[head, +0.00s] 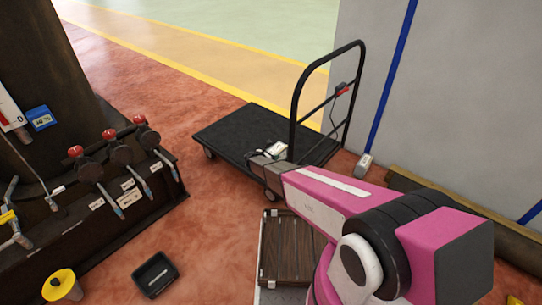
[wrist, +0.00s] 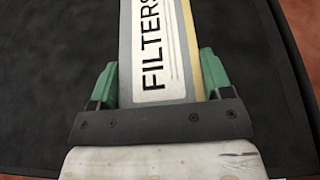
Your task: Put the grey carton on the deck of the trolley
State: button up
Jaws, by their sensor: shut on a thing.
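The trolley has a flat black deck (head: 228,133) and a tall black handle; it stands on the red floor in the middle of the head view. My gripper (wrist: 158,82) is shut on a carton (wrist: 153,35), its green fingers on either side. The carton shows a pale face printed FILTERS, with a yellowish strip and a grey strip along its right. The black deck (wrist: 55,60) lies behind it in the wrist view. In the head view the carton (head: 277,149) shows small and pale over the deck beside the handle, partly hidden by my arm. I cannot tell whether it touches the deck.
The trolley handle (head: 296,95) rises close to my gripper. A dark bench with red-handled valves (head: 118,152) stands at left. A black tray (head: 155,273) and a yellow-topped object (head: 61,284) are at the front left. A brown slatted crate (head: 285,248) stands below my arm. The deck's left part is bare.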

jog(key=o, duration=1.3)
jog(key=shift+f, duration=0.15)
jog(key=shift+r, duration=0.2)
jog(key=shift+s+a+r, duration=0.15)
jog(key=shift+s+a, duration=0.05)
jog(key=shift+s, duration=0.1)
jog(key=v, duration=1.1)
